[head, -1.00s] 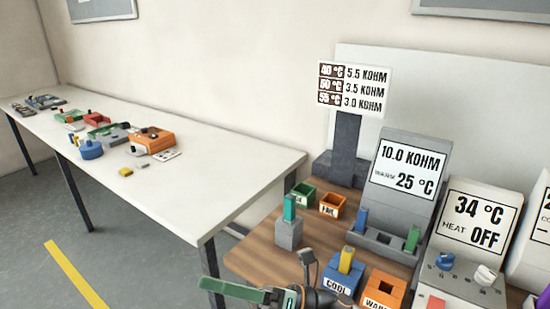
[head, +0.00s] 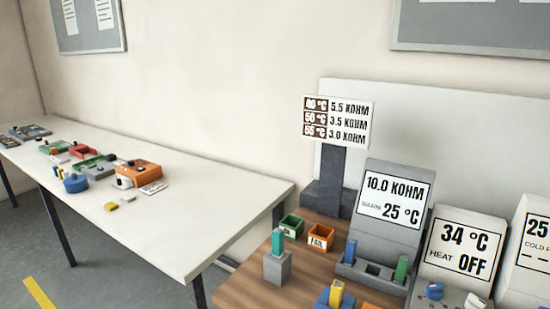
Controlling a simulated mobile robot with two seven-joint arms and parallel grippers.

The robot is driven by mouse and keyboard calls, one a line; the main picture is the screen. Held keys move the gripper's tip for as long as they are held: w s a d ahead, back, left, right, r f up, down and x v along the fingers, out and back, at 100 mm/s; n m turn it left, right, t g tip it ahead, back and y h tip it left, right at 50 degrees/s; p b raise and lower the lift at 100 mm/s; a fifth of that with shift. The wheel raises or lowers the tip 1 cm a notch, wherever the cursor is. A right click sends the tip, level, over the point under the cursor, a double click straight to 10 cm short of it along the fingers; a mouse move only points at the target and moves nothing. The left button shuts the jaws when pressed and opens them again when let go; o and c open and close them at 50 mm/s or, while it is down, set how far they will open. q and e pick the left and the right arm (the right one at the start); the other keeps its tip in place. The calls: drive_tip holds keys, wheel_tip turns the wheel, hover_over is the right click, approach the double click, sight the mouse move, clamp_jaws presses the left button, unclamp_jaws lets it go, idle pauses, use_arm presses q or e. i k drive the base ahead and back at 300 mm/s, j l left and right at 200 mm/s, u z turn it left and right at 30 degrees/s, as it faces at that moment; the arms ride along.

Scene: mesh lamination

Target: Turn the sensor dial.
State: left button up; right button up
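I cannot tell which knob is the sensor dial. Left of it, a grey meter (head: 375,239) reads 10.0 KOHM and 25 °C. A blue piece (head: 350,250) and a green piece (head: 401,269) stand in its base. Neither of my grippers is in view.
A sign (head: 337,121) lists temperatures and resistances. Small green (head: 291,226) and orange (head: 320,237) bins and a grey block (head: 278,267) with a teal piece stand on the wooden top (head: 240,290). A white table (head: 200,235) holds several parts at left.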

sight(434, 292)
drive_tip(key=z, duration=1.35)
